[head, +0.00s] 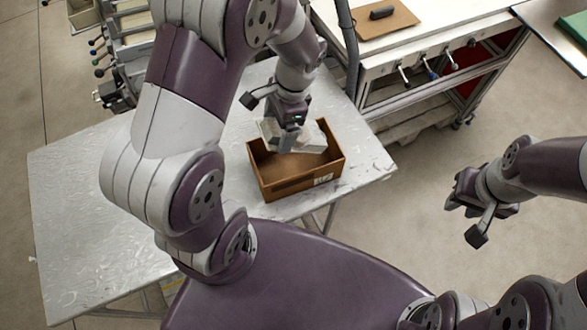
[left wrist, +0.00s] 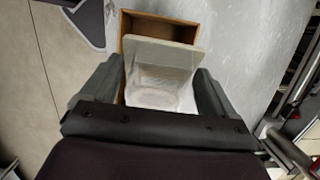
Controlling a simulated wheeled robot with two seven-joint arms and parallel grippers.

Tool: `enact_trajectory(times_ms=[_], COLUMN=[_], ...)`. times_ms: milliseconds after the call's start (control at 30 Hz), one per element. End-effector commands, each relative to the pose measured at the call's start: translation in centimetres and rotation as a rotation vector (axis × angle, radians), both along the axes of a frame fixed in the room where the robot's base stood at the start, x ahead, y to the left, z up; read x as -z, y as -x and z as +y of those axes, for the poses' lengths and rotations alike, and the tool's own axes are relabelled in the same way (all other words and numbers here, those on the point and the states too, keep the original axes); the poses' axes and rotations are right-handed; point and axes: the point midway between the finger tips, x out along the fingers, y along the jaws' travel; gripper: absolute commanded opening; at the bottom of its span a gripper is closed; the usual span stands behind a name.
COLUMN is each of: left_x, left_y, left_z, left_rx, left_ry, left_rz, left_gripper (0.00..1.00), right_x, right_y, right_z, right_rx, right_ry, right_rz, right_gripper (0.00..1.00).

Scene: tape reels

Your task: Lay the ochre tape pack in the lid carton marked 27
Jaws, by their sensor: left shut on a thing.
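A brown open carton (head: 292,183) stands on the metal table, with a small white label on its near side; I cannot read the number. The carton's rim also shows in the left wrist view (left wrist: 122,32). My left gripper (head: 287,146) is over the carton, shut on a pale, plastic-wrapped pack (head: 315,144) with a grey-green edge. In the left wrist view the pack (left wrist: 160,95) is between the two fingers, with a faint tan shape through the wrap. Ochre does not show clearly. I cannot tell whether the pack touches the carton. My right gripper (head: 472,196) is away from the table.
The metal table (head: 75,215) is bare to the left of the carton. A white workbench (head: 440,35) with a brown board (head: 388,20) and clamp handles stands behind to the right. A rack with several levers (head: 120,45) stands behind to the left.

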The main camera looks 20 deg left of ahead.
Motion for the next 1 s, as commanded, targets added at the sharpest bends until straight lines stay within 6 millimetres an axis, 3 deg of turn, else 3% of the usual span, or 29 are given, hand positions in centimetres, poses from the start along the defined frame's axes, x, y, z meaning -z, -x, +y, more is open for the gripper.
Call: enact_trajectory(times_ms=[200, 533, 867, 900, 1000], left_x=[4.8, 9.9, 10.7, 10.6, 10.6], left_y=[0.1, 0.1, 0.0, 0.0, 0.0], left_z=[0.0, -0.1, -0.1, -0.1, -0.1], left_rx=[0.001, -0.001, 0.0, 0.0, 0.0], left_ry=[-0.007, -0.006, -0.006, -0.006, -0.006], left_rz=[0.013, 0.01, 0.006, 0.006, 0.006], left_gripper=[0.52, 0.52, 0.52, 0.98, 1.0], right_x=[-0.2, -0.6, -0.3, -0.4, -0.4], right_y=[0.0, 0.0, 0.0, 0.0, 0.0], right_z=[0.0, 0.0, 0.0, 0.0, 0.0], right_rx=[0.0, 0.0, 0.0, 0.0, 0.0], right_ry=[0.0, 0.0, 0.0, 0.0, 0.0], right_rz=[-0.001, -0.001, -0.001, 0.0, 0.0], right_gripper=[0.32, 0.32, 0.32, 0.32, 0.32])
